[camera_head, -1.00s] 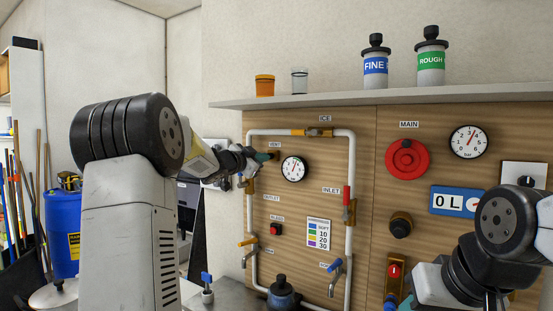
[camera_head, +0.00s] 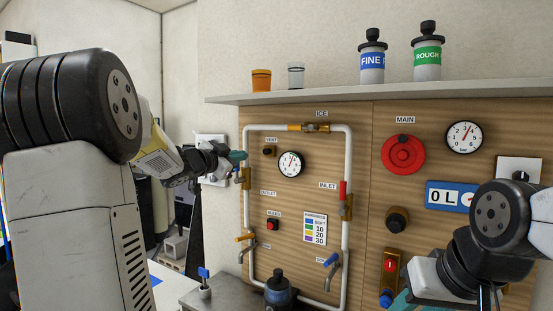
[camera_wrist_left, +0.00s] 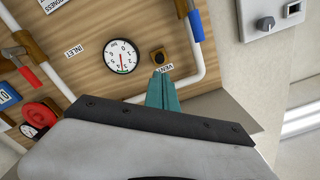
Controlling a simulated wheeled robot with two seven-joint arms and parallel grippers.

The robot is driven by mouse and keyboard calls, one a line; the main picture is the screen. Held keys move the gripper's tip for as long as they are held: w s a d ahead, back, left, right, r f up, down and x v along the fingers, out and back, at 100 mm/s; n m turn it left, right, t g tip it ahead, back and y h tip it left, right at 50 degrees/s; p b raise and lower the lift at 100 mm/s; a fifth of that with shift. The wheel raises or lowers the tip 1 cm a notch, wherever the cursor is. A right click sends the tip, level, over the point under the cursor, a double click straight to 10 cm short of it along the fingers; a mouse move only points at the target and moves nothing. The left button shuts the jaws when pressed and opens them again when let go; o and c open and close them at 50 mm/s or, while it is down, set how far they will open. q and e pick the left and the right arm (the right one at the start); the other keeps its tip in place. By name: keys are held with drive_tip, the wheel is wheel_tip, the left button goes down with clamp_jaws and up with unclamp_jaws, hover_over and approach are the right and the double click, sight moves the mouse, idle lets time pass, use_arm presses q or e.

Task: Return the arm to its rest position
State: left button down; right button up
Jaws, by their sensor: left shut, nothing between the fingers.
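My left gripper (camera_head: 238,156) has teal fingers that are shut and empty. In the head view it sits in front of the left edge of the wooden panel (camera_head: 330,250), left of the black vent knob (camera_head: 268,151). In the left wrist view its shut fingertips (camera_wrist_left: 161,92) show below the vent knob (camera_wrist_left: 159,57), with nothing between them. My left arm (camera_head: 70,110) fills the left of the head view. My right arm (camera_head: 505,215) shows at the lower right; part of teal shows at its lower end, but its fingertips cannot be made out.
White pipes (camera_head: 347,150) with an orange and a red valve handle (camera_head: 343,190) run over the panel. A shelf (camera_head: 300,97) above holds cups and two bottles (camera_head: 371,68). Taps (camera_head: 333,262) and a dark jar (camera_head: 279,290) stand low by the metal counter.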

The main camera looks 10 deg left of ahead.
use_arm(q)
drive_tip(key=s+f+n+g+y, duration=0.2)
drive_tip(key=s+f+n+y, duration=0.2)
drive_tip(key=s+n+y, duration=0.6)
drive_tip(key=s+d+f+g+h, duration=0.2)
drive_tip(key=s+f, duration=0.3)
drive_tip(key=s, duration=0.3)
drive_tip(key=s+d+f+g+h, duration=0.2)
drive_tip(key=s+d+f+g, duration=0.2)
drive_tip(key=s, duration=0.4)
drive_tip(key=s+d+f+g+h, duration=0.2)
drive_tip(key=s+d+f, duration=0.3)
drive_tip(key=s+f, duration=0.2)
drive_tip(key=shift+s+d+f+g, duration=0.15)
drive_tip(key=shift+s+g, duration=0.25)
drive_tip(key=shift+s, duration=0.7)
